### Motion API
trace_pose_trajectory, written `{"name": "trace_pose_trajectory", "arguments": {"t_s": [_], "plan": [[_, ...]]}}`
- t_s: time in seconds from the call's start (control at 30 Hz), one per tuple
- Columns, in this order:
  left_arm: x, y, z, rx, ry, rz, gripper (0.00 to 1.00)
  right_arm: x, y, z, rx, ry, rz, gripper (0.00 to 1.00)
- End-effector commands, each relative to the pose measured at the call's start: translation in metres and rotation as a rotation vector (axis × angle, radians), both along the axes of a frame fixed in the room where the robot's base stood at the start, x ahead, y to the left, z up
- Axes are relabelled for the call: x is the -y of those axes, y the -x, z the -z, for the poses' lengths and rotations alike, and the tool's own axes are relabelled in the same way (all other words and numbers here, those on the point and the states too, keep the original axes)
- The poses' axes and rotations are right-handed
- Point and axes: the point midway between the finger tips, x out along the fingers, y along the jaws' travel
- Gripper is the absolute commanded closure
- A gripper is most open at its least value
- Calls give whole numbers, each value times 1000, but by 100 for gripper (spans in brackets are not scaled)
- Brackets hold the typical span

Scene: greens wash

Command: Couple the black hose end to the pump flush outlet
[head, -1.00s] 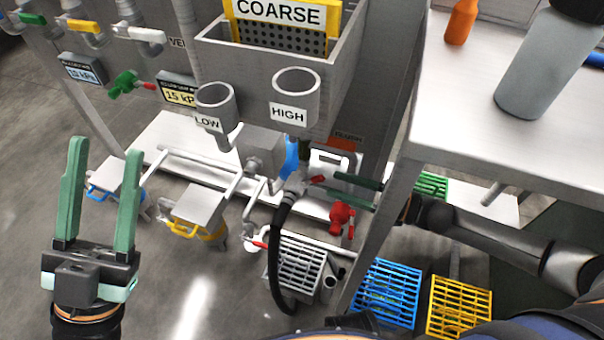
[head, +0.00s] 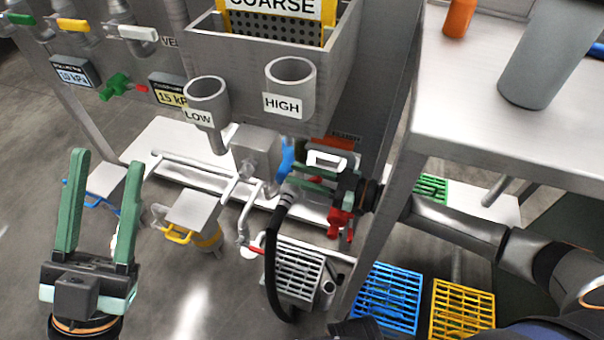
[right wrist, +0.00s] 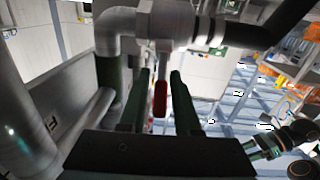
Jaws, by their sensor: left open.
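The black hose (head: 272,245) rises from the floor beside the grated drain. Its upper end meets a metal fitting under the pump pipework, below a blue handle (head: 286,157). In the right wrist view the hose (right wrist: 290,28) runs into a steel collar (right wrist: 210,30) on a pipe; whether it is locked I cannot tell. My right gripper (head: 302,180) is at this fitting. In the right wrist view its green fingers (right wrist: 160,80) are apart, with a red lever (right wrist: 160,99) showing between them, not visibly gripped. My left gripper (head: 105,155) is open and empty over the floor at left.
A steel table (head: 480,135) and its leg stand close to my right arm. LOW (head: 207,92) and HIGH (head: 290,80) funnels overhang the pump area. Floor at left is mostly clear.

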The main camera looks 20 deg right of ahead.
Motion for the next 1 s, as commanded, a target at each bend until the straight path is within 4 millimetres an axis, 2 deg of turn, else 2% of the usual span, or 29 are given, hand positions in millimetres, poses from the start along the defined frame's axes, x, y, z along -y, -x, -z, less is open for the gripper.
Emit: {"name": "trace_pose_trajectory", "arguments": {"t_s": [0.03, 0.27, 0.7, 1.0], "plan": [[0, 0, 0, 0, 0, 0, 50, 0, 0, 0, 0, 0, 0, 75], [0, 0, 0, -1, 1, 0, 50, 0, 0, 0, 0, 0, 0, 100], [0, 0, -1, -2, 5, -1, 50, 0, 0, 0, 2, 1, 3, 100], [-2, 0, -22, 1, 20, 5, 50, -5, 5, -2, 93, 57, 115, 100]]}}
